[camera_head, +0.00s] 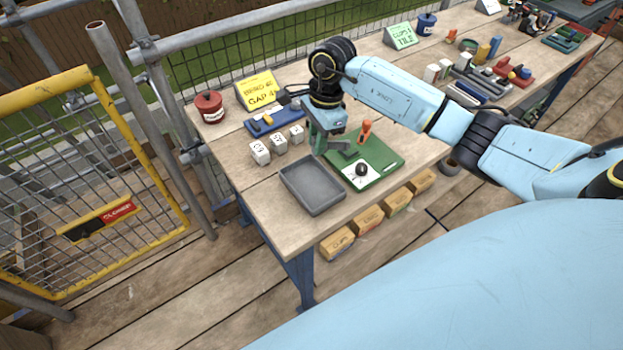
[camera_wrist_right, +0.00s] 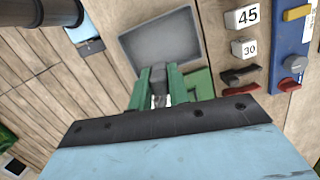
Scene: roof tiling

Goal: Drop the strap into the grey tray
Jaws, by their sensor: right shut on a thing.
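The grey tray (camera_head: 299,201) lies empty on the near left part of the bench. It also shows in the right wrist view (camera_wrist_right: 126,42), just beyond my fingertips. My right gripper (camera_head: 330,146) is above the bench at the back right edge of the tray. In the wrist view its green fingers (camera_wrist_right: 159,82) are shut on a dark grey piece (camera_wrist_right: 156,79), which I take to be the strap. The fingers hide part of it, and its full shape is unclear. My left gripper is not in view.
A green board (camera_head: 384,162) with an orange-handled tool (camera_head: 365,131) and a white card with a dark knob lies right of the tray. White numbered blocks (camera_head: 260,152) stand behind it, near a blue tray (camera_head: 284,117) and a red tin (camera_head: 209,106). The bench's front left corner is clear.

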